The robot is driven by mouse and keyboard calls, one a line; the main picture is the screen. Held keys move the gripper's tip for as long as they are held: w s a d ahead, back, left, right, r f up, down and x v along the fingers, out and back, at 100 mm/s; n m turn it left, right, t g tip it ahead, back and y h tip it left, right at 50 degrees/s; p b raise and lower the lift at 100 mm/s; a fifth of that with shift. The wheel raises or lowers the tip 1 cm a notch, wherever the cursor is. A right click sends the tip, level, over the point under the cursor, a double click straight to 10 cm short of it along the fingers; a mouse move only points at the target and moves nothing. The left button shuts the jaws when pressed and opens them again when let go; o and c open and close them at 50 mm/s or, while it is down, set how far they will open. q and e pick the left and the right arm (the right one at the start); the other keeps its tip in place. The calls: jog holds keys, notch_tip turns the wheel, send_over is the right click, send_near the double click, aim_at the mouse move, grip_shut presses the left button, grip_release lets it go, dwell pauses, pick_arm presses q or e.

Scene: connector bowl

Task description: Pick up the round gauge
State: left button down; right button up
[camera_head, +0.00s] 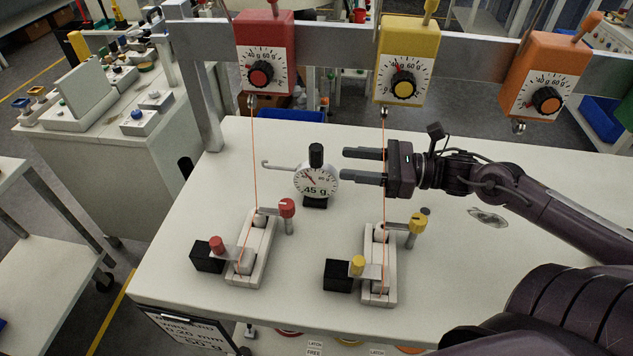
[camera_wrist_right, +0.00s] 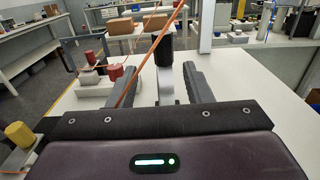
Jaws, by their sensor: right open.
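The round gauge (camera_head: 316,182) stands upright on the white table, with a white dial, a black knob on top, a black foot and a thin hook pointing left. My right gripper (camera_head: 362,167) is open, its two fingers pointing left toward the gauge, with the tips just right of it. In the right wrist view the gauge's black knob (camera_wrist_right: 164,52) and pale body show between the open fingers (camera_wrist_right: 172,85), beyond the tips or near them; I cannot tell the exact gap. The gripper is empty. My left gripper is not in view.
Red (camera_head: 265,52), yellow (camera_head: 406,60) and orange (camera_head: 546,75) hanging scales line a rail above the table. Orange lines run down from the red and yellow ones to two white clamp blocks (camera_head: 251,250) (camera_head: 379,268). The yellow scale's line passes close to my right fingers.

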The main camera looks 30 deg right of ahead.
aim_at(335, 174)
jog(key=f+b, duration=0.1)
jog(key=f, duration=0.1)
jog(key=f+b, duration=0.2)
jog(key=shift+w+d+f, duration=0.15)
jog(key=shift+w+f, duration=0.05)
jog(key=shift+f, duration=0.1)
jog(key=shift+w+b, duration=0.1)
jog(key=shift+b, duration=0.2)
jog(key=shift+x, duration=1.45)
jog(key=w+a, duration=0.1)
jog(key=w+a+r, duration=0.1)
jog(key=shift+a, duration=0.4)
jog(key=shift+w+a+f, duration=0.1)
jog(key=shift+w+a, duration=0.3)
jog(key=shift+a, duration=0.2)
grip_shut()
